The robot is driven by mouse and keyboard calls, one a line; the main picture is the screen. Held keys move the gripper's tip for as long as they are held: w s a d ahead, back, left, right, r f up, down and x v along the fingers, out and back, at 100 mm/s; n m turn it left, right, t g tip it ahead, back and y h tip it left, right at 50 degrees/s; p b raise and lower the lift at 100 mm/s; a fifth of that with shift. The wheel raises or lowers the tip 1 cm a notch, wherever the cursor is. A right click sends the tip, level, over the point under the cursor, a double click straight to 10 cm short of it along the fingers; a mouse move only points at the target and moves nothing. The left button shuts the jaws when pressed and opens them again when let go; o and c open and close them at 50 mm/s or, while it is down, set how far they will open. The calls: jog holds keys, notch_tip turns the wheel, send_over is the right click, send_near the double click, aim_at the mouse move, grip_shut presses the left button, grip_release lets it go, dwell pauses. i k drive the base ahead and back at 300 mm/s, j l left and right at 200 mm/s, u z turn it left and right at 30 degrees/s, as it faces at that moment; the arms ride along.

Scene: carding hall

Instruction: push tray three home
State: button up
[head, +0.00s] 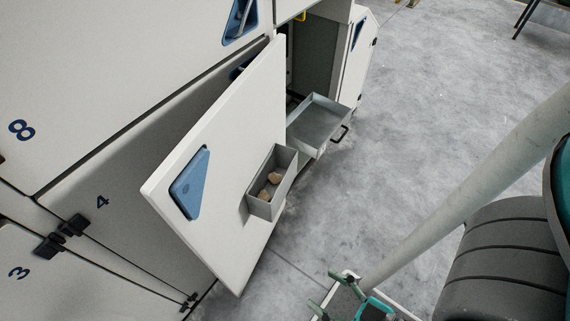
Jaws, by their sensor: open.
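A grey metal tray (318,122) sticks out of the open cabinet, low down, past the free edge of the open door. It has a black handle (339,134) on its front and looks empty. No number on it is readable from here, so I cannot tell whether it is tray three. The door hides part of the cabinet opening and the tray's left side.
The white door (222,165) stands open with a blue triangular recess (190,184) and a small bin (268,208) holding brownish lumps. Panels marked 8, 4 and 3 (18,273) lie left. The grey floor (440,75) right of the tray is clear.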

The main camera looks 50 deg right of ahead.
aim_at(315, 123)
jog(key=z, duration=1.45)
jog(key=i+j+u, duration=0.1)
jog(key=i+u, duration=0.15)
jog(key=i, duration=0.7)
